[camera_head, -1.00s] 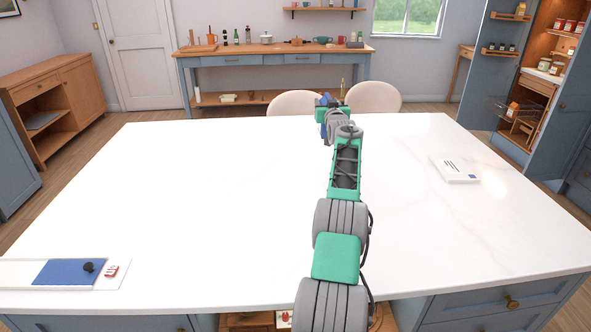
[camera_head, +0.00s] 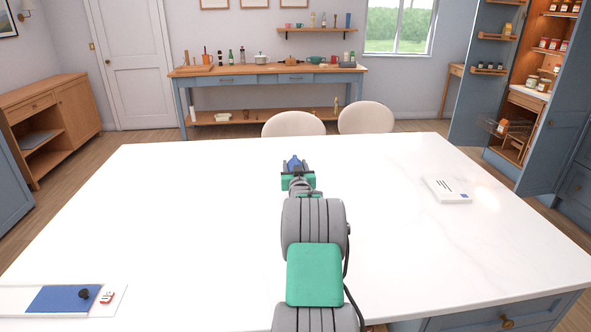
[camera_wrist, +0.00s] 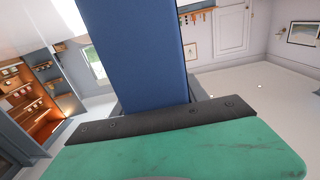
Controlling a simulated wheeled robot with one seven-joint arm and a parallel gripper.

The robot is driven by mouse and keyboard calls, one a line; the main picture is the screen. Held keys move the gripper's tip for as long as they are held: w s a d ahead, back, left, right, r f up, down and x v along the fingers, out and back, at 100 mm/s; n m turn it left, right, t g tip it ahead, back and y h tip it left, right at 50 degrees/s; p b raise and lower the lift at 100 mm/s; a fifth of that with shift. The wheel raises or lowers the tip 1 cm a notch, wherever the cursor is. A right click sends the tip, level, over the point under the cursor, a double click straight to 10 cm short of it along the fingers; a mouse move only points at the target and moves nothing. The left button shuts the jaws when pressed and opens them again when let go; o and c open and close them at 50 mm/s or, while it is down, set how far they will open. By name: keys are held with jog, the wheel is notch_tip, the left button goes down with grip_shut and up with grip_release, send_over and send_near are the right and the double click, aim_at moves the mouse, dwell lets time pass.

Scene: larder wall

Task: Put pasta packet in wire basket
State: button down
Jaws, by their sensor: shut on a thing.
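The blue pasta packet (camera_wrist: 143,50) fills the upper middle of the wrist view, upright between the jaws. In the head view only a small blue part of it (camera_head: 294,162) shows beyond the wrist. My gripper (camera_head: 297,172) is shut on it, above the white worktop. The wire basket (camera_head: 490,127) hangs in the open larder at the far right, well away from my gripper. An orange-brown item (camera_head: 503,127) shows at the basket.
The white island worktop (camera_head: 190,220) lies between me and the larder (camera_head: 545,60). A white box (camera_head: 446,190) lies on its right side. A blue-and-white board (camera_head: 65,299) lies front left. Two chairs (camera_head: 366,117) stand behind. Much of the worktop is clear.

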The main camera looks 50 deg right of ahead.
jog(key=shift+d+f, duration=0.25)
jog(key=shift+f, duration=0.75)
jog(key=shift+a, duration=0.15)
jog(key=shift+f, duration=0.2)
jog(key=c, duration=0.6)
grip_release()
